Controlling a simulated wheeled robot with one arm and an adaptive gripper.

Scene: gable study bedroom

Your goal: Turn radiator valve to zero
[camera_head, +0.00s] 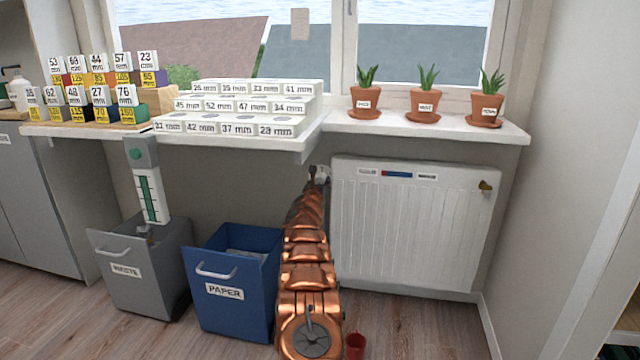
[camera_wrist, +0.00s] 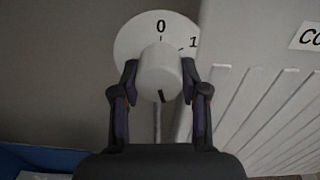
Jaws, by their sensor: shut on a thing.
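The radiator valve's white round knob (camera_wrist: 159,70) sits between the two dark fingers of my gripper (camera_wrist: 158,82) in the wrist view. The gripper is shut on the knob, one finger at each side. A dark line on the knob's front points down in the picture. The white radiator (camera_head: 415,225) hangs below the window sill. In the head view my arm reaches to the valve at the radiator's upper left and mostly hides it.
A blue paper bin (camera_head: 232,310) and a grey waste bin (camera_head: 158,290) stand left of my arm. A red cup (camera_head: 355,346) is on the floor right of it. The sill (camera_head: 430,128) with several potted plants overhangs the radiator.

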